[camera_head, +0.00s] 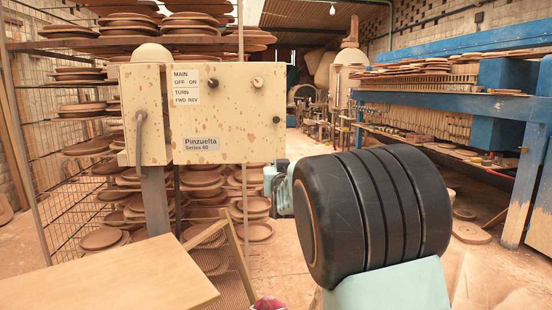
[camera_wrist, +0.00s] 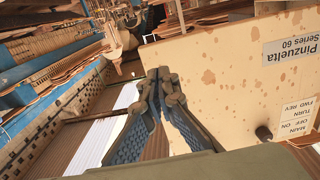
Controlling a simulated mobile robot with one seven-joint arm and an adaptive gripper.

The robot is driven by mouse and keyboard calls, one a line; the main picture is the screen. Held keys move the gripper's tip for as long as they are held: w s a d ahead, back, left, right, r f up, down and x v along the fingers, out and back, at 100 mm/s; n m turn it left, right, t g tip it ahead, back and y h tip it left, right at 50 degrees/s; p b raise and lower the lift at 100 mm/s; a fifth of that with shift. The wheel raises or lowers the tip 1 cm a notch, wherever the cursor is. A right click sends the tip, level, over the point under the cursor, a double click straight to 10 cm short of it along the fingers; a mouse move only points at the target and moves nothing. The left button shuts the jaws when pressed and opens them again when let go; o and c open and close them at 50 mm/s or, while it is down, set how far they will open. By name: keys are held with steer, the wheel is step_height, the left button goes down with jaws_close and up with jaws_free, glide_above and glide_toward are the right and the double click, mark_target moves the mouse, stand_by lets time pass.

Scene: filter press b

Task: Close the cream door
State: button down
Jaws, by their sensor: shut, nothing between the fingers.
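The cream door (camera_head: 225,125) is a flat, spotted panel with printed labels and dark knobs, on a cream control box at the left of the head view. It appears to stand out to the right of the box's narrow left part (camera_head: 153,90); how far it is open I cannot tell. In the wrist view the door (camera_wrist: 215,80) fills the right side, upside down. My gripper (camera_wrist: 160,82) is shut and empty, its tips overlapping the door's edge in that view. I cannot tell whether they touch it. My fingers are not clearly visible in the head view.
A post (camera_head: 155,200) carries the box. A wooden table (camera_head: 100,280) is at the front left. Racks of round clay plates (camera_head: 90,45) stand behind and left. A blue press frame (camera_head: 450,103) runs along the right. Some floor (camera_head: 470,270) is clear at the right.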

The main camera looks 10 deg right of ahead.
mark_target(275, 156)
steer(key=w, duration=0.2)
steer(key=w+p, duration=0.1)
steer(key=w, duration=0.5)
steer(key=shift+d, duration=0.25)
steer(key=shift+w, duration=0.15)
